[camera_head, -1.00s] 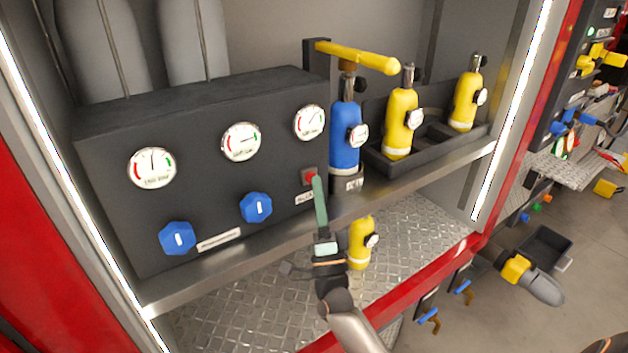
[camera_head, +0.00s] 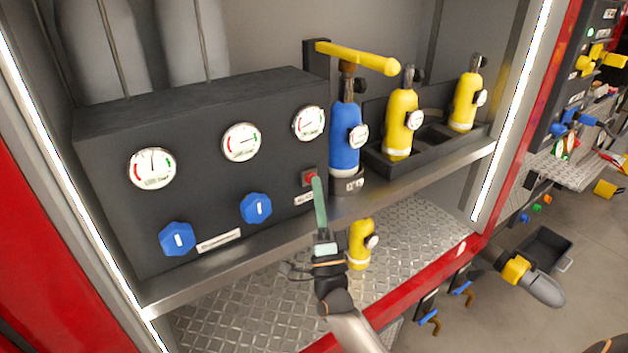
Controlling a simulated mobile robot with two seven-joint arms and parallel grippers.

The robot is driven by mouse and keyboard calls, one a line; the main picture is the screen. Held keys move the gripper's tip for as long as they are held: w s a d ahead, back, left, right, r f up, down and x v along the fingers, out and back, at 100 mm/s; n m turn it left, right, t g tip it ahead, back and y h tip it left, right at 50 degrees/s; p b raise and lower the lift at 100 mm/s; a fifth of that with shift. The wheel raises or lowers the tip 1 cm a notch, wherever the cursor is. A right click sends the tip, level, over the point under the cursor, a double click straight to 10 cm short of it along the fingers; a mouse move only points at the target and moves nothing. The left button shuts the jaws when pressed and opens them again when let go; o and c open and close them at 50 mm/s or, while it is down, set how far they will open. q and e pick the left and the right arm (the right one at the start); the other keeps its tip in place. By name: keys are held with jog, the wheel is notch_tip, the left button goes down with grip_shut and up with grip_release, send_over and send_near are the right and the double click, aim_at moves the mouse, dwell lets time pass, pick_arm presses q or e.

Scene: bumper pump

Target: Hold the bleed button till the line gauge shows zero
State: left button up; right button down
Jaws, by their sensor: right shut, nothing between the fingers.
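The red bleed button (camera_head: 310,178) sits low at the right end of the dark panel box (camera_head: 205,200). My right gripper (camera_head: 316,184) is shut, its green fingers reaching up to the button. The fingertips overlap the button's lower right edge, and I cannot tell whether it is pressed in. Three round white gauges are on the panel: left (camera_head: 152,169), middle (camera_head: 241,142) and right (camera_head: 308,124). The right gauge is above the button; its needle points to the right side of the dial, and its lettering is too small to read. My left gripper is not in view.
Two blue knobs (camera_head: 177,239) (camera_head: 257,208) are on the panel. A blue cylinder (camera_head: 344,140) stands close right of the button, under a yellow bar (camera_head: 357,57). Yellow cylinders (camera_head: 401,115) stand in a rack farther right. The shelf edge (camera_head: 240,262) runs below the panel.

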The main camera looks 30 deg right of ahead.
jog(key=shift+y, duration=0.3)
dwell(0.4)
jog(key=shift+s+p, duration=0.35)
jog(key=shift+s, duration=0.55)
jog(key=s, duration=0.1)
jog(key=s+p, duration=0.1)
jog(key=s, duration=0.1)
jog(key=s+p, duration=0.1)
jog(key=s, duration=0.1)
jog(key=shift+d, duration=0.25)
